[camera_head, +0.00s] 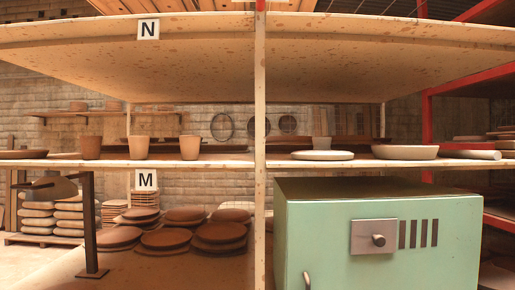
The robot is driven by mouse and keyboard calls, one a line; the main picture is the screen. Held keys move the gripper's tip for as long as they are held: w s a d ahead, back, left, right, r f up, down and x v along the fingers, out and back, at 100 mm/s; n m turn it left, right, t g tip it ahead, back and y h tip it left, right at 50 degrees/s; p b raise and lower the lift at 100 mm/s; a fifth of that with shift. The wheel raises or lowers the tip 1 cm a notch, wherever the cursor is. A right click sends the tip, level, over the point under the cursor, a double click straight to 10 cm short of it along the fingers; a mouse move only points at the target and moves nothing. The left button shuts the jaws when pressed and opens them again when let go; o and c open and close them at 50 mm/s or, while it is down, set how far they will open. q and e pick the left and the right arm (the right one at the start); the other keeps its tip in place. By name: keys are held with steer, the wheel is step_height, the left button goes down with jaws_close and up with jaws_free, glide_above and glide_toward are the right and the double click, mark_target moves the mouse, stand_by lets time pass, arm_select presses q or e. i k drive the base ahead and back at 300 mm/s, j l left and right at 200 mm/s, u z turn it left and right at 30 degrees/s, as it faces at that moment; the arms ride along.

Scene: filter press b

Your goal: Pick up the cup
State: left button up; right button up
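Several cups stand on the middle shelf (225,163). All three look upright and stand apart from each other. Which cup the task means cannot be told. Neither of my grippers is in view.
A wooden post (260,120) splits the shelf. Plates (322,155) and a shallow dish (405,152) lie right; a brown plate (22,154) lies far left. A green kiln-like box (380,240) stands below right. Stacked brown plates (220,233) lie below left.

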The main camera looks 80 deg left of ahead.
mark_target(91, 146)
steer(key=u, duration=3.25)
